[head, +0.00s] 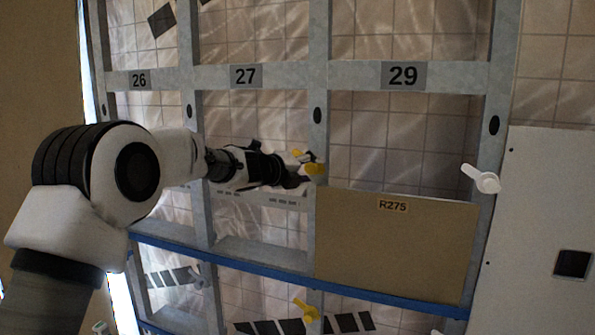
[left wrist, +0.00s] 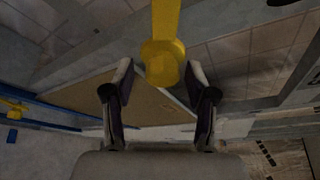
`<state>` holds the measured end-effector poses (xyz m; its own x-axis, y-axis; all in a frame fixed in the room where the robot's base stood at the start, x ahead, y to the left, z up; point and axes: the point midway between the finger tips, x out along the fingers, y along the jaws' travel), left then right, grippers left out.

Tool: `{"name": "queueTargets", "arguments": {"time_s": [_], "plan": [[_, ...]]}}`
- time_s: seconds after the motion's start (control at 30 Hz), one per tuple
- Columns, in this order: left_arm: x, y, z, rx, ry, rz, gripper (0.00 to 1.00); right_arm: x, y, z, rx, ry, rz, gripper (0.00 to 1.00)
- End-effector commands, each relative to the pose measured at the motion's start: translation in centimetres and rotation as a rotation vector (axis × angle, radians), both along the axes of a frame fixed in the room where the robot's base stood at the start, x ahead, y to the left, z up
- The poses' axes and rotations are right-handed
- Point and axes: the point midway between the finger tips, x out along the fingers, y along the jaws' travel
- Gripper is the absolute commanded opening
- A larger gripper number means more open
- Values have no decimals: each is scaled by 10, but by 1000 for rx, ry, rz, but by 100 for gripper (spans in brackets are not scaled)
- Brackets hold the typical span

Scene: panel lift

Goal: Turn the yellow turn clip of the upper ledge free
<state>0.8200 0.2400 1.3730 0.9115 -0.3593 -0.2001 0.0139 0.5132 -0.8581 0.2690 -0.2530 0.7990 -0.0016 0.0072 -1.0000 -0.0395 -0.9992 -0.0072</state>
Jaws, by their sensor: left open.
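A yellow turn clip (head: 315,168) sits on the upright left of bay 29, at the top left corner of the tan panel R275 (head: 395,245). My left gripper (head: 301,170) is at this clip, coming from the left. In the left wrist view the clip's round yellow end (left wrist: 162,60) lies just beyond and between my two open fingertips (left wrist: 159,76), and its arm runs up out of the picture. The fingers stand apart on either side of it; I cannot tell if either touches. The gripper partly hides the clip in the head view. My right gripper is not in view.
A second yellow clip (head: 306,309) is at the panel's lower left, by the blue ledge (head: 390,301). A white clip (head: 482,179) is on the upright at the panel's upper right. A white panel (head: 545,220) stands at the right. The bay above the tan panel is open.

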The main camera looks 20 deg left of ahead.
Motion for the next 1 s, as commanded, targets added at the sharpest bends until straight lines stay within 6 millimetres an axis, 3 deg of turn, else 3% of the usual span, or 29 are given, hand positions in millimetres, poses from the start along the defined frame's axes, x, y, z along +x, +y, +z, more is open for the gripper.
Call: {"name": "queueTargets", "arguments": {"time_s": [0.3, 0.43, 1.0], "plan": [[-72, 27, 16, -4, 0, 0, 57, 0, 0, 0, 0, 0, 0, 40], [-91, 35, 20, 0, 0, -1, 57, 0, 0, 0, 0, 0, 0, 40], [-96, 37, 15, 1, 8, -2, 57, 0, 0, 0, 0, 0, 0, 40]]}}
